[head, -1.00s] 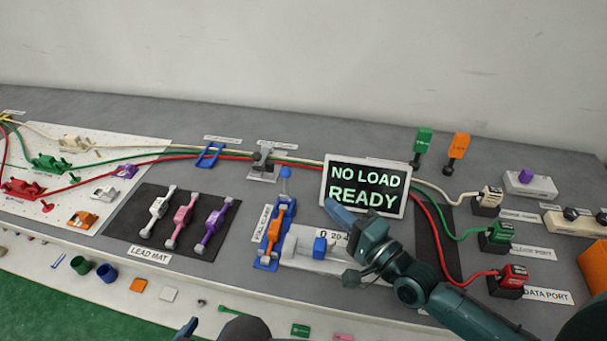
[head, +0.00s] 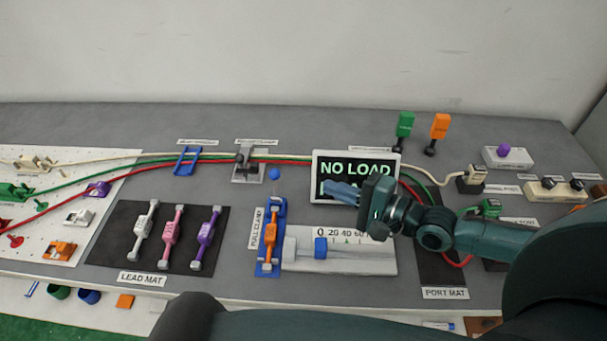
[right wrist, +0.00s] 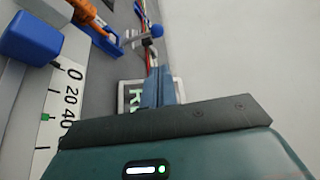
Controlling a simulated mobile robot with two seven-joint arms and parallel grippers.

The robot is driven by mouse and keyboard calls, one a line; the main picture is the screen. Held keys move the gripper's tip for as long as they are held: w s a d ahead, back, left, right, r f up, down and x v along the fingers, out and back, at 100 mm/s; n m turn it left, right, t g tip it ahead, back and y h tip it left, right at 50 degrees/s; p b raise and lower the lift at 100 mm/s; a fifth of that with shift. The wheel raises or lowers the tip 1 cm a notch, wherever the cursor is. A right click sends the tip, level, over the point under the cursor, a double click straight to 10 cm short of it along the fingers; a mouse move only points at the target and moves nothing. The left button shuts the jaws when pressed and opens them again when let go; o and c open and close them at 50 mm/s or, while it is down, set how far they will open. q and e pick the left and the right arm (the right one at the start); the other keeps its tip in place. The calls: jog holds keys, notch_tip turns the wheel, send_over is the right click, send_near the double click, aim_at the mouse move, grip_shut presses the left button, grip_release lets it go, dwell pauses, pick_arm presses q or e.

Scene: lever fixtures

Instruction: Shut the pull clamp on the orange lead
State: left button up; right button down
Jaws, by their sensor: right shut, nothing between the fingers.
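The pull clamp is a blue fixture (head: 262,268) in the middle of the bench, beside the "PULL CLAMP" label. The orange lead (head: 271,240) lies in it, lengthwise. The clamp's blue ball knob (head: 274,174) stands at its far end, apart from the lead. In the right wrist view the orange lead (right wrist: 88,14), the blue clamp (right wrist: 104,40) and the ball knob (right wrist: 156,31) show at the top. My right gripper (head: 332,187) is shut and empty, right of the knob and in front of the display; its fingers (right wrist: 158,88) point toward the knob side. My left gripper is out of view.
The display (head: 330,165) reads "NO LOAD"; my gripper covers its lower line. A scale with a blue slider (head: 321,247) lies right of the clamp. The lead mat (head: 122,234) with white, pink and purple leads is left.

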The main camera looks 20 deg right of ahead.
aim_at(275, 185)
jog(key=x, duration=0.9)
jog(key=shift+r, duration=0.1)
jog(key=shift+w+a, duration=0.3)
jog(key=shift+w, duration=0.1)
jog(key=shift+s, duration=0.15)
jog(key=shift+s+a+n+t, duration=0.1)
jog(key=shift+s+n+t, duration=0.05)
jog(key=shift+n+t, duration=0.2)
